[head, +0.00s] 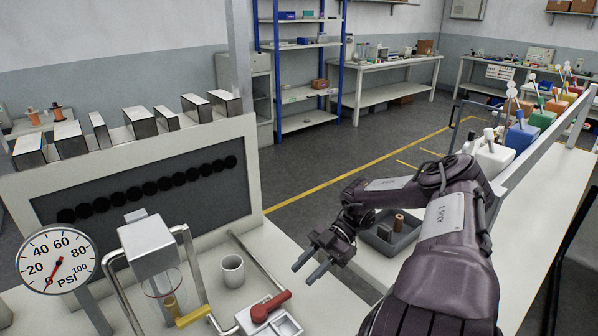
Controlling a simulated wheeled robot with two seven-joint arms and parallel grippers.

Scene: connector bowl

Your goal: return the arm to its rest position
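My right arm comes in from the bottom right and bends back toward the left. A grey bowl (410,245) stands on that worktop, just right of the gripper and partly hidden by my arm. A brown cylindrical connector (398,223) and another small dark part lie in it. My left gripper is not in view.
A pressure gauge (57,260) is at far left. Open floor (330,160) lies behind.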

